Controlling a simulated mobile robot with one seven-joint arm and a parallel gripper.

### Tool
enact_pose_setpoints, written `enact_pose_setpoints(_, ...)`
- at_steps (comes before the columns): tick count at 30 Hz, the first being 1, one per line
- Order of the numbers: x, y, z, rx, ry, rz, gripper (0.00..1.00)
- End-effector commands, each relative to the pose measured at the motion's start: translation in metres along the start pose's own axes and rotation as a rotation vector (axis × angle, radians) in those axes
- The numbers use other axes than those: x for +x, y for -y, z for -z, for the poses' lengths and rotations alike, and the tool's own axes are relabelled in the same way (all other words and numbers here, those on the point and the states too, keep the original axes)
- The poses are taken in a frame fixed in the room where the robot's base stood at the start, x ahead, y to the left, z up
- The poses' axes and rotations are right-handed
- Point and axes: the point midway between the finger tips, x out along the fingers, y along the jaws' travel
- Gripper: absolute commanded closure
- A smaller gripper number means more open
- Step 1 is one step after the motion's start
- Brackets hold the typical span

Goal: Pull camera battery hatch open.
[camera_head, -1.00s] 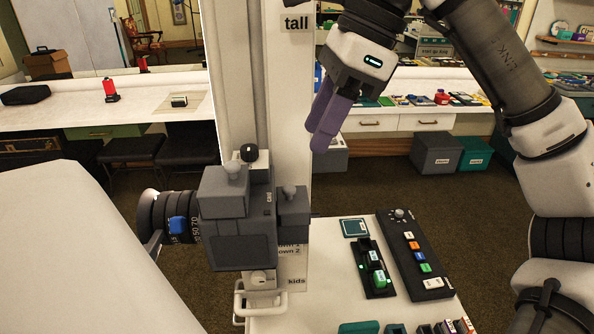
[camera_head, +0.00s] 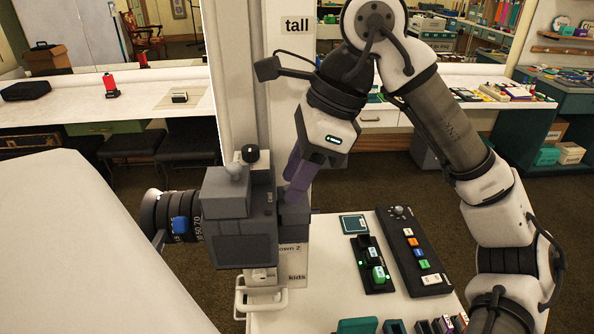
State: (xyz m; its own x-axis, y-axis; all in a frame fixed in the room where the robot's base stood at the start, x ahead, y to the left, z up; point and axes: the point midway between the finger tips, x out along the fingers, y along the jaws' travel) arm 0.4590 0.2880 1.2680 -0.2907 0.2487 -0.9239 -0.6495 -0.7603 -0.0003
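The grey box camera (camera_head: 238,220) is mounted on the white column at centre left, its lens (camera_head: 163,215) pointing left. A smaller grey block (camera_head: 291,215) on its right side, which looks like the battery housing, is partly covered by my fingers. I cannot make out a hatch gap. My gripper (camera_head: 292,198) reaches down from the upper right, its purple fingertips at the top of that block. The fingers overlap in this view, so their spacing is hidden, and I cannot tell if they touch the block.
A white counter (camera_head: 325,290) below holds a black button panel (camera_head: 417,250), a charger with green-lit batteries (camera_head: 373,265) and a teal-edged card (camera_head: 354,224). The white column (camera_head: 235,75) stands close behind the camera. A pale panel (camera_head: 80,250) fills the lower left.

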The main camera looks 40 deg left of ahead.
Motion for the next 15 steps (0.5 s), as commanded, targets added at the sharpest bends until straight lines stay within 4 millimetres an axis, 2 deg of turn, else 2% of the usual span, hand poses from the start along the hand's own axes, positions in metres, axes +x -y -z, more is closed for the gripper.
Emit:
enact_pose_setpoints(1, -0.0001, 0.0000, 0.0000, 0.000, 0.000, 0.000, 0.72)
enact_pose_setpoints(8, -0.0003, 0.0000, 0.0000, 0.000, 0.000, 0.000, 1.00)
enact_pose_setpoints(15, -0.0002, 0.0001, 0.0016, 0.001, 0.016, 0.000, 1.00)
